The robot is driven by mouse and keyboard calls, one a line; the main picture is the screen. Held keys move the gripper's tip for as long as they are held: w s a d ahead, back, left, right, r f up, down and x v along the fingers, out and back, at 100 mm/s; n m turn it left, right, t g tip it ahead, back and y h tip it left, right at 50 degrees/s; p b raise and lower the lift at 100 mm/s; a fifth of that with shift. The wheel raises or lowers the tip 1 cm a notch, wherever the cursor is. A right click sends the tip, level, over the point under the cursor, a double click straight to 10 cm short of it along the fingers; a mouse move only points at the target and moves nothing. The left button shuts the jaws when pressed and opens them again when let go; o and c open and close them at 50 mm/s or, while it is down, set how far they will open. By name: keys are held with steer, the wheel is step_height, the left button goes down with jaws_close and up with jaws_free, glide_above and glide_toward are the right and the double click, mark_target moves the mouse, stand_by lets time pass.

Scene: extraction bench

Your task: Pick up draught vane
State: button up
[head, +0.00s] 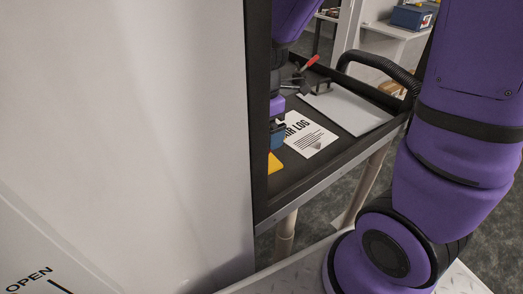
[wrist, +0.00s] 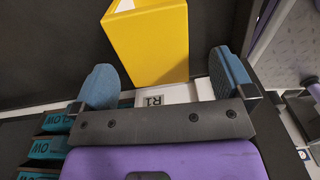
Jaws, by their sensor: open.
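A yellow wedge-like block (wrist: 150,42) stands out in the wrist view, and I take it to be the draught vane, though no label names it. My gripper (wrist: 163,78) is open, with one blue finger pad to each side of the block's near end. I cannot tell whether the block lies fully between the pads or just beyond them; neither pad clearly touches it. In the head view a yellow corner (head: 274,163) shows below my gripper (head: 277,137), and the white cabinet panel hides the rest.
A white panel (head: 120,130) fills the left of the head view. On the dark bench lie a log sheet (head: 308,136), a pale board (head: 347,108) and a red-handled tool (head: 308,64). A black hose (head: 375,60) arches behind. Teal boxes (wrist: 52,148) show lower left in the wrist view.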

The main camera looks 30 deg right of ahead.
steer(key=shift+w+d+f, duration=0.1)
steer(key=shift+w+f, duration=0.05)
steer(key=shift+f, duration=1.2)
steer(key=shift+w+d+f, duration=0.1)
steer(key=shift+w+f, duration=0.05)
steer(key=shift+f, duration=1.15)
steer(key=shift+c, duration=0.5)
steer(key=c, duration=0.9)
steer(key=shift+r, duration=0.15)
